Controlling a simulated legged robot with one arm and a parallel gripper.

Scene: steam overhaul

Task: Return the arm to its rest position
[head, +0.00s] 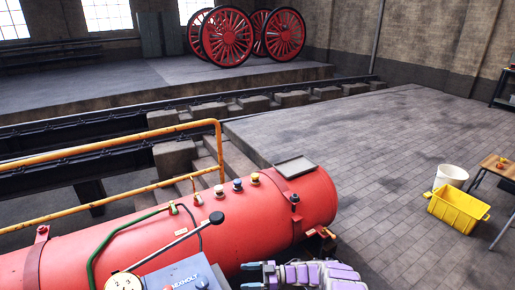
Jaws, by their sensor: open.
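My gripper (248,276) shows at the bottom edge of the head view, with purple and grey parts and its fingers pointing left. Its two fingers are apart, and nothing shows between them. It is in front of the lower side of a large red tank (255,222), close to its right end. I cannot tell the gap between them. The rest of my arm runs off the bottom edge and is mostly hidden.
The tank carries a tray (295,167), several small knobs and a long black-knobbed lever (217,217). A grey box (185,277) stands in front. A yellow railing (125,145) runs behind. A yellow crate (457,208), white bucket (451,176) and wooden table (497,168) stand right.

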